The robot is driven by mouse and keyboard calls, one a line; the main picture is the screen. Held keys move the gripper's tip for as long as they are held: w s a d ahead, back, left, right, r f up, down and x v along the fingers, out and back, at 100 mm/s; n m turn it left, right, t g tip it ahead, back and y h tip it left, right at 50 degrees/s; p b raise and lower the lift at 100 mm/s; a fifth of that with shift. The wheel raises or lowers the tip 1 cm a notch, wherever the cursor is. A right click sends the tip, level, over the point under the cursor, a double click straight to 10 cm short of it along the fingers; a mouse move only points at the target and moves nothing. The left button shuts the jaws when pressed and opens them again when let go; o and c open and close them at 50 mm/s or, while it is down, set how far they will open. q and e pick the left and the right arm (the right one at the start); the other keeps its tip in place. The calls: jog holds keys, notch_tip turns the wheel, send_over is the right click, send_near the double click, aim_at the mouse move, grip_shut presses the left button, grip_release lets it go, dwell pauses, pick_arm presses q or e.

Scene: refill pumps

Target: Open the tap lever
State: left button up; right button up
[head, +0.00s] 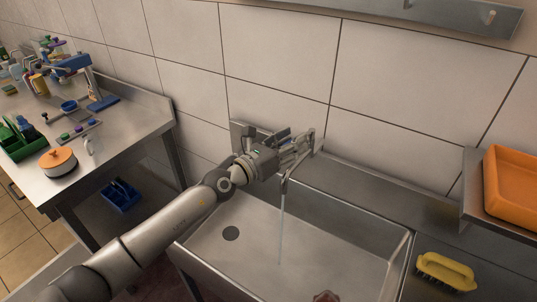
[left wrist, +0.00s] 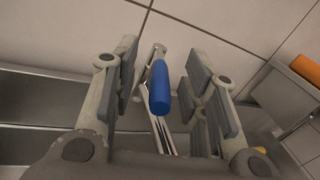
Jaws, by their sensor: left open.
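The tap (head: 313,142) stands at the back of the metal sink, against the tiled wall. A thin water stream (head: 282,225) falls from its spout into the basin. My left gripper (head: 293,150) is at the tap, its fingers partly overlapping it in the head view. In the left wrist view the blue tap lever (left wrist: 160,88) lies between the two spread fingers of my left gripper (left wrist: 163,72), with a visible gap on each side. The lever is hidden behind the gripper in the head view. My right gripper is not in view.
The sink (head: 335,242) has a dark drain and a partly seen reddish thing at its front edge. A yellow brush (head: 446,270) lies to its right, below an orange tray (head: 512,185). A metal table (head: 120,135) with several items stands at left.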

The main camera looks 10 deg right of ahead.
pick_arm(q)
jog(key=v, duration=0.9)
jog(key=shift+s, duration=0.15)
jog(key=shift+r, duration=0.1)
